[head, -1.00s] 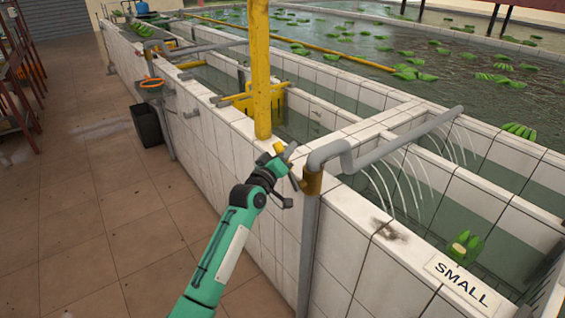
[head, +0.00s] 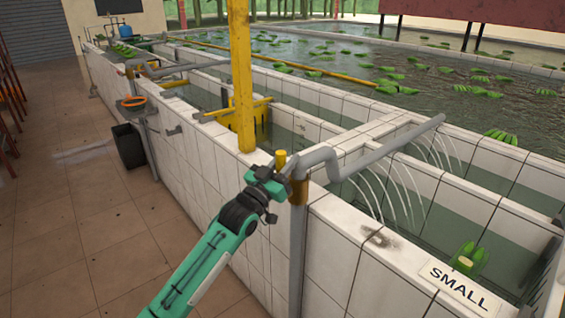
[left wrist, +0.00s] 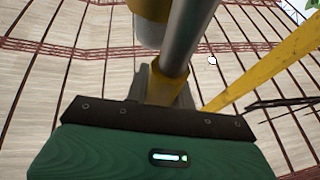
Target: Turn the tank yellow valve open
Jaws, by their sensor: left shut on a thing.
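The yellow valve shows as a small yellow knob (head: 281,158) just above my left gripper, beside the bent grey pipe at the tank's near wall. My left gripper (head: 271,183) is at the pipe's left side, close to the brass-yellow collar (head: 298,190) on the upright pipe. In the left wrist view, a yellow fitting (left wrist: 166,84) on a grey rod sits at the jaws, and my left gripper is shut on it. The fingertips are largely hidden there, and I cannot tell the valve's turn angle. My right gripper is in neither view.
A yellow post (head: 242,80) stands on the tiled tank wall (head: 335,240) just behind the gripper. The grey pipe (head: 390,145) runs back right, with water jets falling from it. A black bin (head: 128,146) stands farther left. The tiled floor (head: 90,250) is clear at left.

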